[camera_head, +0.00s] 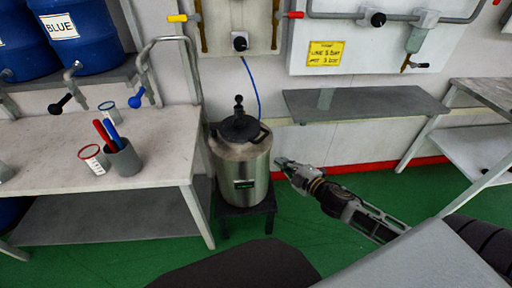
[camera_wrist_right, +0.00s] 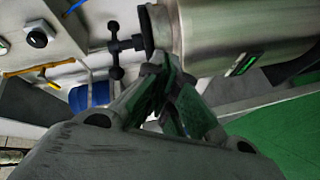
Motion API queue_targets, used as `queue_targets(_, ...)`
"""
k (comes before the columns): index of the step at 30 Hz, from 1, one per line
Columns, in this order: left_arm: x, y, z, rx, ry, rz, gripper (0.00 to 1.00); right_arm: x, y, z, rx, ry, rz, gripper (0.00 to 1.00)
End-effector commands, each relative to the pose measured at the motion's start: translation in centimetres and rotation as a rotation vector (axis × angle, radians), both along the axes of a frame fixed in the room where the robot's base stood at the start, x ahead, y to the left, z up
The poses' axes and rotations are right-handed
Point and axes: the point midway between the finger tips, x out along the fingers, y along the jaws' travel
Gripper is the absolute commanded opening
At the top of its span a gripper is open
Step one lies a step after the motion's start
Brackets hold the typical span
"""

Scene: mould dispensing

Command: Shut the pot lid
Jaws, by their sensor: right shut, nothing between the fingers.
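The steel pot (camera_head: 240,172) stands upright on a low dark stand in the head view. Its black lid (camera_head: 239,128) with a dark upright knob lies over the pot's top; I cannot tell whether it is fully closed. My right gripper (camera_head: 279,162) is just right of the pot's upper side, below the lid, shut and empty. In the right wrist view the closed fingers (camera_wrist_right: 166,72) are in front of the pot (camera_wrist_right: 230,35) near its lid end, with the dark lid edge (camera_wrist_right: 148,30) and cross-shaped knob (camera_wrist_right: 115,45) beyond. Contact cannot be told. My left gripper is out of view.
A workbench (camera_head: 150,165) stands left of the pot, holding a grey cup (camera_head: 124,160) with red and blue tools. Blue barrels (camera_head: 85,35) are behind it. A wall shelf (camera_head: 365,104) is at right. A blue hose (camera_head: 253,88) hangs behind the pot. Green floor (camera_head: 330,240) is free in front.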

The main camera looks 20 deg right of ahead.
Motion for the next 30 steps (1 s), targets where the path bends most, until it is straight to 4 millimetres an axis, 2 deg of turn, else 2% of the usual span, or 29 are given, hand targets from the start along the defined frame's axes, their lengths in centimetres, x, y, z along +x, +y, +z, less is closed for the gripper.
queue_targets(6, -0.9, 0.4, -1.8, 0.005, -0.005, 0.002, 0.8, -0.6, 2.7, 2.0, -0.052, -0.087, 0.18, 0.0)
queue_targets(12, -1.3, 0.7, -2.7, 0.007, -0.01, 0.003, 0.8, -1.3, 4.0, 2.7, -0.077, -0.126, 0.274, 0.0)
queue_targets(30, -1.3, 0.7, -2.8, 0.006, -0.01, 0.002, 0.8, -1.3, 4.4, 2.8, -0.08, -0.132, 0.289, 0.0)
